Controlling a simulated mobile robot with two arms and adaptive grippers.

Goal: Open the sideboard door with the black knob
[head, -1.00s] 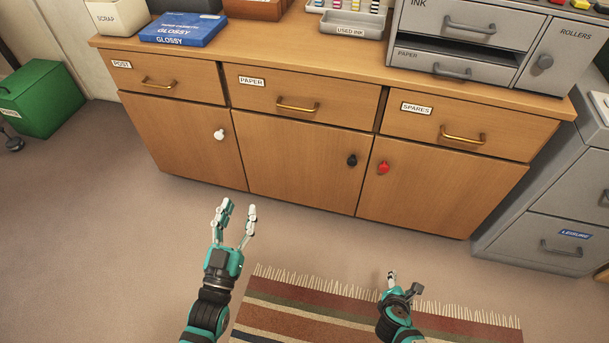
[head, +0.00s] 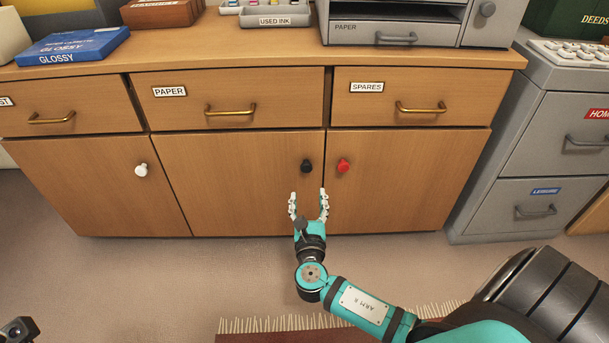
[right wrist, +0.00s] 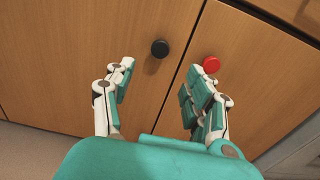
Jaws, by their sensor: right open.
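The black knob (head: 306,166) sits near the upper right corner of the middle sideboard door (head: 235,185), which is shut. My right gripper (head: 308,203) is open and empty in front of this door, its fingers pointing up just below the knob in the head view. In the right wrist view, the black knob (right wrist: 160,48) shows beyond the gap between the fingers (right wrist: 162,90), apart from them. The red knob (right wrist: 211,65) is close by the right finger there; I cannot tell whether they touch. My left gripper is not in view.
The right door carries the red knob (head: 343,166), close to the black one. The left door has a white knob (head: 141,170). Drawers with brass handles (head: 230,110) run above. A grey filing cabinet (head: 540,160) stands at the right. A fringed rug (head: 270,333) lies in front.

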